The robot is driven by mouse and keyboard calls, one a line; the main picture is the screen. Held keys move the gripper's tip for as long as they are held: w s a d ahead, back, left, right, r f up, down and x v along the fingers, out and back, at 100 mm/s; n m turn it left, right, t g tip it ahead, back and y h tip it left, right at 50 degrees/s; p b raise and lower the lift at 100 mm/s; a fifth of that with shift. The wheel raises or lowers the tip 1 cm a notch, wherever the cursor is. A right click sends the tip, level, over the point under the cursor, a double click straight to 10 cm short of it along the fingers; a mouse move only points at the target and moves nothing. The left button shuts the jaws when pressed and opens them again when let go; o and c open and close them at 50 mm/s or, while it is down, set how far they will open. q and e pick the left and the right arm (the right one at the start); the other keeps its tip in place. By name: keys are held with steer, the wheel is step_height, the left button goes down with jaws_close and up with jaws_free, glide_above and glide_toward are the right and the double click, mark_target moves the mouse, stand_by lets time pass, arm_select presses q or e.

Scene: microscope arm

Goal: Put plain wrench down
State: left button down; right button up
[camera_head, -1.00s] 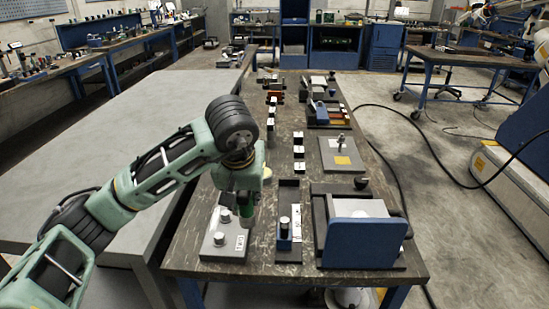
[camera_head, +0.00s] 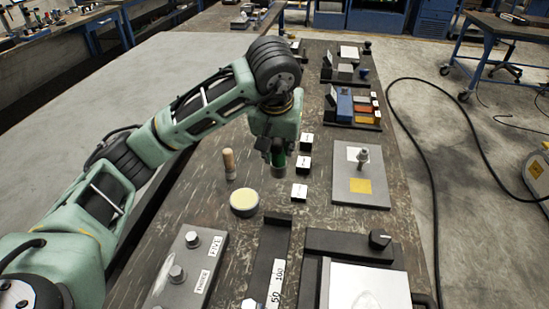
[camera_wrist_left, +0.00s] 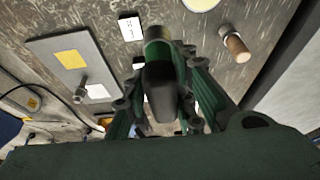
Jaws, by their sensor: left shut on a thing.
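My left gripper (camera_head: 277,150) points down over the middle of the dark bench. It is shut on a short upright green and grey cylindrical tool, which I take for the plain wrench (camera_head: 278,168). In the left wrist view the left gripper (camera_wrist_left: 160,80) has its fingers on both sides of the wrench (camera_wrist_left: 157,40). Its lower end is close to the bench top; I cannot tell whether it touches. The white labelled blocks (camera_head: 299,192) stand just to its right. My right gripper is not in view.
A wooden peg (camera_head: 229,164) and a round pale-topped pot (camera_head: 244,203) stand left of the wrench. A grey plate (camera_head: 345,190) with a yellow square and a metal post lies to the right. A knobbed grey block (camera_head: 175,285) is nearer me.

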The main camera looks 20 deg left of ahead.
arm_select(q)
steer(key=w+a+f, duration=0.2)
steer(key=f, duration=0.1)
steer(key=w+a+f+p, duration=0.1)
steer(key=w+a+f, duration=0.2)
steer(key=w+a+f+p, duration=0.1)
steer(key=w+a+f, duration=0.2)
steer(key=f, duration=0.1)
steer(key=shift+a, duration=0.2)
steer(key=shift+f, duration=0.25)
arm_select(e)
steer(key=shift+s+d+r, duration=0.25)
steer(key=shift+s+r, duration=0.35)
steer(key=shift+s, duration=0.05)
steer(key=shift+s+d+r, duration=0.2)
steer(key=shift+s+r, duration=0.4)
arm_select(q)
steer(key=shift+f, duration=0.15)
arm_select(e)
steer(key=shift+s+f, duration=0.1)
arm_select(q)
steer(key=c, duration=1.4)
jaws_free()
steer(key=shift+s, duration=0.1)
steer(key=shift+c, duration=0.2)
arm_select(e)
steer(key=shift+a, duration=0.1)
